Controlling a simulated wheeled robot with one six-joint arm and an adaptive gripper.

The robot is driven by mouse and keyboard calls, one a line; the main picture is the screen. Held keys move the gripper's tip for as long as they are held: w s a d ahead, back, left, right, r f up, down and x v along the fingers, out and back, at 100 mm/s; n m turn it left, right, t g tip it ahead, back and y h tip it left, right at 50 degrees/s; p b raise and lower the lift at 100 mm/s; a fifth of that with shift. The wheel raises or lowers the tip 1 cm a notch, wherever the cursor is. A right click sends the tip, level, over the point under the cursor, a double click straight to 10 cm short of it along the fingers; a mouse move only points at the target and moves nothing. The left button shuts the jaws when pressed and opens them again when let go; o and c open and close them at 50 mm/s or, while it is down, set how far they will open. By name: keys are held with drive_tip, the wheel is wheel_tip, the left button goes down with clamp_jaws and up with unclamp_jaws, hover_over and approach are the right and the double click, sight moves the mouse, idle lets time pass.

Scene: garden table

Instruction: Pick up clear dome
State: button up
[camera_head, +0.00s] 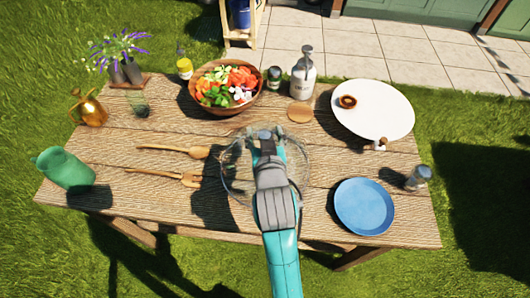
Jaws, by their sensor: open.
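The clear dome (237,172) is a see-through, rounded cover on the wooden table, near its middle. Its outline shows on both sides of my gripper, and its centre is hidden behind the gripper. My gripper (267,150) is over the dome, reaching in from the front of the table. It is open. Its fingertips are mostly hidden from this view, and I cannot tell whether they touch the dome.
Two wooden utensils (176,151) lie left of the dome. A blue plate (363,206) and a white platter (380,111) are on the right.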

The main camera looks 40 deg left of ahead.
clamp_jaws()
idle(0.4)
